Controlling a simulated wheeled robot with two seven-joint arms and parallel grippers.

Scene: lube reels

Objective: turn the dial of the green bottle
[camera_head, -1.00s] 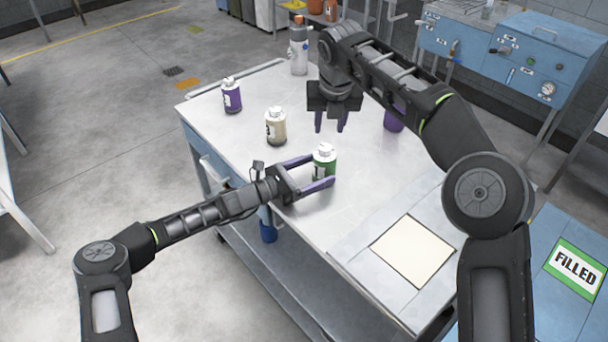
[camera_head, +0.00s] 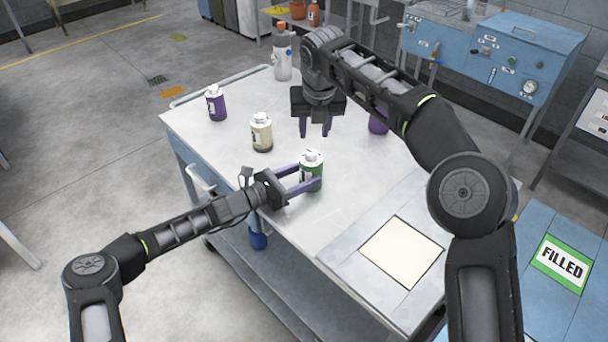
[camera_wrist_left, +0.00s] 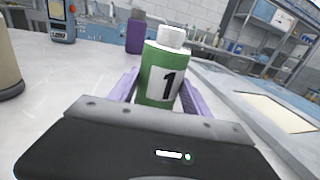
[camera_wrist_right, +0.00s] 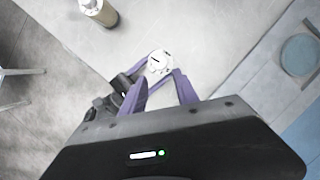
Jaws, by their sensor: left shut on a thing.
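The green bottle (camera_head: 316,183) stands upright on the table (camera_head: 230,160), with a white dial cap (camera_head: 311,156) on top. My left gripper (camera_head: 309,177) is shut on its body, one purple finger on each side. In the left wrist view the bottle (camera_wrist_left: 155,88) carries a white label with a "1" and stands between the fingers. My right gripper (camera_head: 315,134) points down, open and empty, above the table behind the bottle. In the right wrist view the dial cap (camera_wrist_right: 160,62) shows dark marks on its top, just beyond the open fingers.
A beige bottle (camera_head: 261,134) and a purple bottle (camera_head: 217,105) stand to the left. Another purple bottle (camera_head: 378,124) is partly hidden by my right arm. A grey bottle (camera_head: 283,66) stands at the back. A cream square pad (camera_head: 402,252) lies on the right.

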